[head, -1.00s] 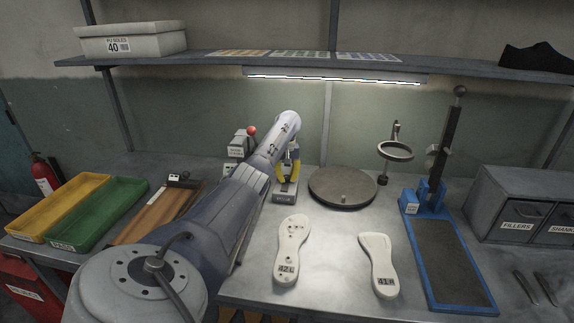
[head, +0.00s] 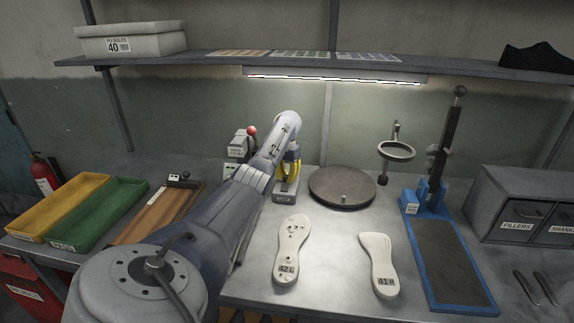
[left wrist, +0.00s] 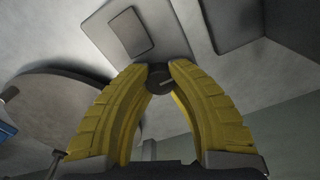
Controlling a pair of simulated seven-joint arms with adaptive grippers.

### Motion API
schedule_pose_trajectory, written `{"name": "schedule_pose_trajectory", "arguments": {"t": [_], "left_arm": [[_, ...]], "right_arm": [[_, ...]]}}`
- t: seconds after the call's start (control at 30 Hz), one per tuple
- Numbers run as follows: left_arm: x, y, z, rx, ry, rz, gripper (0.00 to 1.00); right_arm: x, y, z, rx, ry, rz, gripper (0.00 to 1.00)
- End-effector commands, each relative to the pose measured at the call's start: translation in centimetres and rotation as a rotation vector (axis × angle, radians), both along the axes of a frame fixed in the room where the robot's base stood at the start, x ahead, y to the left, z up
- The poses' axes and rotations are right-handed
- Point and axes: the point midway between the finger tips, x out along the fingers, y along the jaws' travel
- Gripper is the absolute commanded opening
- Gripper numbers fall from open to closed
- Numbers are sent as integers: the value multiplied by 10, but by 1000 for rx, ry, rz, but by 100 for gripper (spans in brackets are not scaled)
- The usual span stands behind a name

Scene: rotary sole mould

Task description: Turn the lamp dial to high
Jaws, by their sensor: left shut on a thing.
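The lamp dial (left wrist: 160,83) is a small dark round knob with a light line across its face. In the left wrist view it sits between the two yellow fingertips of my left gripper (left wrist: 159,72), which is shut on it. In the head view my left gripper (head: 290,168) is over a small grey box (head: 284,194) on the bench; the dial itself is hidden there. The lamp strip (head: 334,79) under the shelf is lit. I cannot read the dial's setting. My right gripper is not in view.
A round dark turntable (head: 343,187) stands just right of the gripper. A grey box with a red-knobbed lever (head: 237,148) is close on the left. Two pale soles (head: 291,247) (head: 378,262) lie in front. A ring-topped stand (head: 396,151) is farther right.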

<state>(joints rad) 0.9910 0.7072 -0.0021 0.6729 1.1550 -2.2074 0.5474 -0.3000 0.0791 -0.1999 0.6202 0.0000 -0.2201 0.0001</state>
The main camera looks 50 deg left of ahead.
Motion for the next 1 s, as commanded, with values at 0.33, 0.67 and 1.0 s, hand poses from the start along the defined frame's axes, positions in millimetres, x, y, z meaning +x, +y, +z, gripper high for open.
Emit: {"name": "schedule_pose_trajectory", "arguments": {"t": [0.33,0.67,1.0], "left_arm": [[0,0,1,1,-2,-68,0],[0,0,1,1,-2,-71,0],[0,0,0,0,-1,-71,52]], "right_arm": [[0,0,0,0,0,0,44],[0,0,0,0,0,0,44],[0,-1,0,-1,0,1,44]]}}
